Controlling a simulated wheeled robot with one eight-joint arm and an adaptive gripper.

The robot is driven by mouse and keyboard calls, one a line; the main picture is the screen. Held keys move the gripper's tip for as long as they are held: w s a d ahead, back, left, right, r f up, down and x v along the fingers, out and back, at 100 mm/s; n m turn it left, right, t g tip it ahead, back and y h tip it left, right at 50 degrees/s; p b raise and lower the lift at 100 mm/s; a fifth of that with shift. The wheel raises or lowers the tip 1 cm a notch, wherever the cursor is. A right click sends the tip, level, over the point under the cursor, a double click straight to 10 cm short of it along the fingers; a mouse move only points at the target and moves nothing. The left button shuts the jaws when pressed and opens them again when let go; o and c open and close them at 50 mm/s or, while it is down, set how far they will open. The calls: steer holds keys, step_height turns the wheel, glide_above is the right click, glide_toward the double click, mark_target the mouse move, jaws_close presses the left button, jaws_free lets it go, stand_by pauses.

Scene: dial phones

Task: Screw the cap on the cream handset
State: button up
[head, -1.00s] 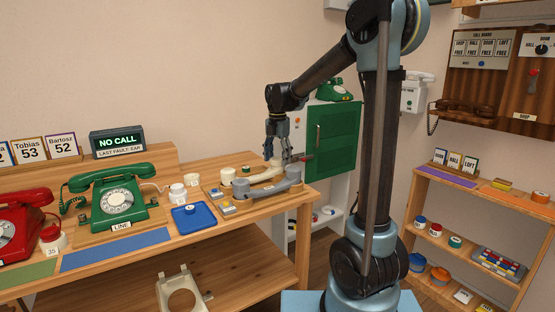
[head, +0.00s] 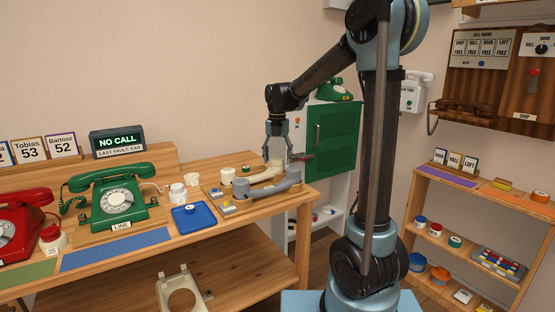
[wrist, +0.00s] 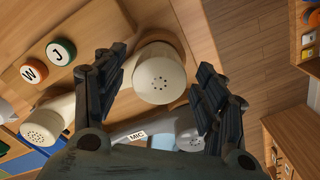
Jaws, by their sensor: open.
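The cream handset (head: 262,179) lies on a wooden board near the bench's right end. In the wrist view its near end carries a round cream cap (wrist: 159,80) with small holes in its face; whether it is fully seated I cannot tell. A second perforated cream end (wrist: 42,127) shows at lower left, with the handle partly hidden behind my left finger. My gripper (head: 277,156) points down over the capped end. In the wrist view its open fingers (wrist: 160,92) stand on either side of the cap, with a gap visible on the right.
A grey handset (head: 270,190) labelled MIC lies right alongside the cream one. The bench edge is close on the right.

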steer(key=shift+s, duration=0.15)
stand_by(0.4)
steer(key=c, duration=1)
steer(key=m, duration=0.4)
steer(key=shift+m, duration=1.3)
